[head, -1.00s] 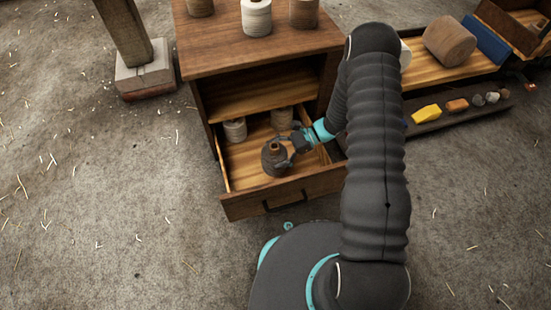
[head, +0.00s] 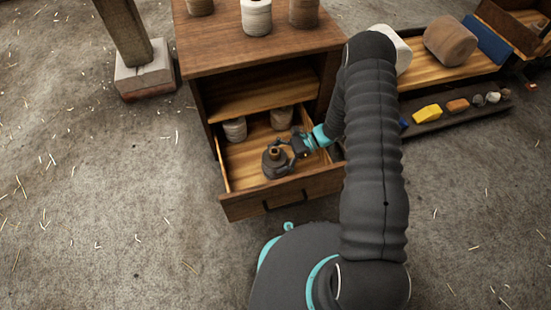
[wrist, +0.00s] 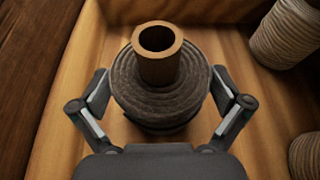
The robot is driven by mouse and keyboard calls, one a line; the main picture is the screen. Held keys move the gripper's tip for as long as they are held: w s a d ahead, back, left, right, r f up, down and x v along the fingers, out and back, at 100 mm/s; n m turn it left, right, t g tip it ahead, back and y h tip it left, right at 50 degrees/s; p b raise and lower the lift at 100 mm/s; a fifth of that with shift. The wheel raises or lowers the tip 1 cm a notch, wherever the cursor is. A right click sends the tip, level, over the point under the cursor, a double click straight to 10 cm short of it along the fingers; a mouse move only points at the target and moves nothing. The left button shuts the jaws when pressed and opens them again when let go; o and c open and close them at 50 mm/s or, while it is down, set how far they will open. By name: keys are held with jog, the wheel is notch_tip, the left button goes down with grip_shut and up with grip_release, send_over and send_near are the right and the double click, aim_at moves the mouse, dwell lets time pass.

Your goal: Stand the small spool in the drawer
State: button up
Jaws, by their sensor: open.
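The small spool (head: 272,166), dark grey rope with a brown core tube, stands upright on the drawer floor, near the front. In the wrist view the spool (wrist: 158,85) sits between the two fingers, its tube end facing up. In the head view my gripper (head: 279,154) is at the spool's far right side. The drawer (head: 240,205) is pulled out of the wooden cabinet, and its wooden floor shows around the spool.
A pale spool (head: 235,129) and a tan spool (head: 282,118) stand farther back in the drawer. Several spools, one white (head: 257,16), stand on the cabinet top (head: 225,50). A low shelf with spools and coloured pieces (head: 427,113) lies to the right.

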jog(key=shift+r, duration=0.3)
jog(key=v, duration=1.2)
notch_tip(320, 180, up, 14)
jog(key=s+n+h, duration=0.2)
jog(key=n+h, duration=0.2)
jog(key=s+d+r+n+t+h, duration=0.2)
jog(key=s+r+n+t+h, duration=0.2)
jog(key=s+r, duration=0.7)
jog(key=s+d+r+n+t+h, duration=0.1)
jog(key=s+r+n+t+h, duration=0.4)
jog(key=s+r, duration=0.6)
jog(key=shift+d+r+n+p, duration=0.35)
jog(key=shift+r+n, duration=0.55)
jog(key=shift+r, duration=0.35)
